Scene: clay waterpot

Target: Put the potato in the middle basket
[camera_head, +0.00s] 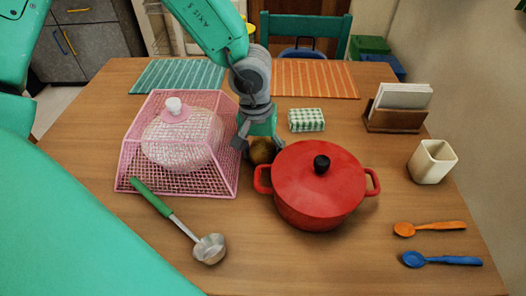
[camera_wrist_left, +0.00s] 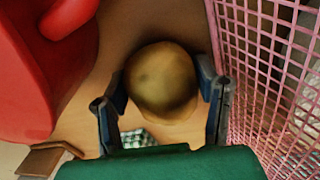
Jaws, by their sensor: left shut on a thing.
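The potato (camera_head: 261,151) is round and brown, between the red pot and the pink mesh cover. It fills the middle of the left wrist view (camera_wrist_left: 161,80). My left gripper (camera_head: 258,145) reaches down over the table and is shut on the potato, with one finger on each side in the left wrist view (camera_wrist_left: 163,90). I cannot tell whether the potato touches the table. No middle basket can be made out; the only basket-like thing is the pink mesh cover (camera_head: 218,165), over a white lidded dish (camera_head: 175,140). My right gripper is not in view.
The red lidded pot (camera_head: 318,190) stands close right of the potato. A ladle (camera_head: 170,215) lies front left. Orange and blue spoons (camera_head: 440,260) lie front right. A checked cloth block (camera_head: 306,120), napkin holder (camera_head: 395,115) and cream cup (camera_head: 432,163) stand back and right.

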